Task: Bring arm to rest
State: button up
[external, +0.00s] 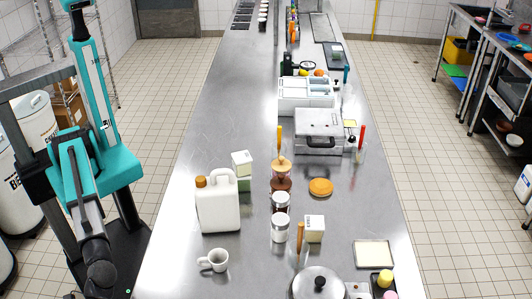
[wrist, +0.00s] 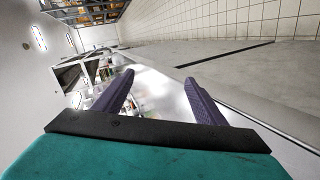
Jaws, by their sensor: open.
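My gripper shows in the wrist view (wrist: 160,90), with its two dark purple fingers spread apart and nothing between them. The wrist view is tilted and shows a wall, a tiled surface and a blurred bright area beyond the fingers. In the external view my teal and dark arm (external: 88,175) stands at the left, beside the long steel counter (external: 200,120). I cannot make out the fingers clearly in the external view.
On the near counter stand a white jug (external: 217,208), a white mug (external: 214,260), a carton (external: 314,228) and a lidded pot (external: 319,284). A grey press (external: 318,130) stands farther back. The counter's left strip is mostly clear. White drums (external: 36,118) stand behind my arm.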

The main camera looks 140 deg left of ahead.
jog(key=s+d+f+m+g, duration=0.1)
jog(key=s+d+f, duration=0.15)
jog(key=f, duration=0.25)
jog(key=s+d+f+g+b, duration=0.1)
jog(key=s+d+f, duration=0.1)
jog(key=d+f, duration=0.25)
jog(key=s+d+f+m, duration=0.1)
jog(key=s+d+f, duration=0.15)
jog(key=f, duration=0.25)
jog(key=s+a+f+m+g+y+p, duration=0.1)
jog(key=s+a+f+g+y+p, duration=0.15)
jog(key=s+a+f, duration=0.7)
jog(key=s+a+f+g+y+p, duration=0.1)
jog(key=s+a+f+g+y, duration=0.2)
jog(key=s+a+f, duration=0.7)
jog(key=s+a+f+g+y+p, duration=0.1)
jog(key=s+a+f, duration=0.3)
jog(key=s, duration=0.5)
jog(key=s+a+f+m+g+y+p, duration=0.1)
jog(key=s+a+f+g, duration=0.2)
jog(key=s+a, duration=0.6)
jog(key=s+a+f+m+g+y+p, duration=0.1)
jog(key=s+a+f+g+y, duration=0.1)
jog(key=s+a+f, duration=0.3)
jog(key=s+a+g, duration=0.1)
jog(key=s+a, duration=0.1)
jog(key=s, duration=0.2)
jog(key=shift+s+a+f, duration=0.2)
jog(key=shift+f, duration=0.1)
